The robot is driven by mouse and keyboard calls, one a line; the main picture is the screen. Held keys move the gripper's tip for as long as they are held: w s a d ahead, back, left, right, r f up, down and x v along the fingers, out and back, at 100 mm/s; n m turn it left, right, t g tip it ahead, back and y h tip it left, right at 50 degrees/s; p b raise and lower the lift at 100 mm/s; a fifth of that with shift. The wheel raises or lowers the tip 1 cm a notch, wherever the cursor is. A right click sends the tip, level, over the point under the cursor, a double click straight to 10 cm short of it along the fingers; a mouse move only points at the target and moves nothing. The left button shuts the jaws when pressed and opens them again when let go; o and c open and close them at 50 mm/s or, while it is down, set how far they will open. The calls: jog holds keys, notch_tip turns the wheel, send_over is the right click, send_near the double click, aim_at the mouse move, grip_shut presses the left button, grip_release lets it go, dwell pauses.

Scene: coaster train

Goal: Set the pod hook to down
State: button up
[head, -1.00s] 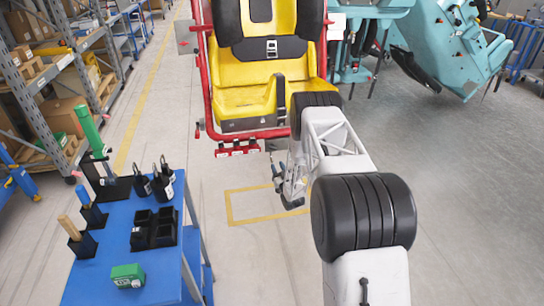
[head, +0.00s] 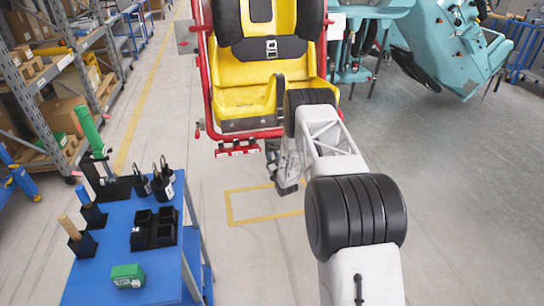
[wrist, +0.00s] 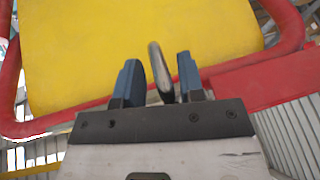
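The pod is a yellow seat (head: 246,98) in a red tubular frame (head: 206,85), at the top centre of the head view. In the wrist view the yellow shell (wrist: 150,45) and red tube (wrist: 289,25) fill the upper part. A rounded grey metal bar, which looks like the pod hook (wrist: 156,60), stands out toward my gripper (wrist: 160,80). My gripper's two blue fingers are apart, one on each side of the bar, with gaps showing. In the head view my arm covers the fingertips and the hook. I cannot tell the hook's exact position.
A blue table (head: 108,268) at the lower left carries black holders, padlocks (head: 162,190) and a green box (head: 128,276). Shelving stands at the far left. Teal machinery (head: 455,50) is at the upper right. The floor around my arm is clear, with a yellow marked rectangle.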

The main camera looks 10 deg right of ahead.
grip_shut()
jog(key=shift+d, duration=0.1)
jog(key=shift+s+d+g, duration=0.1)
jog(key=shift+d+g, duration=0.05)
jog(key=shift+g, duration=0.15)
jog(key=shift+s+r+m+g+h, duration=0.25)
jog(key=shift+s+m+g+h, duration=0.25)
jog(key=shift+g, duration=0.7)
jog(key=shift+d, duration=0.1)
grip_release()
jog(key=shift+s, duration=0.1)
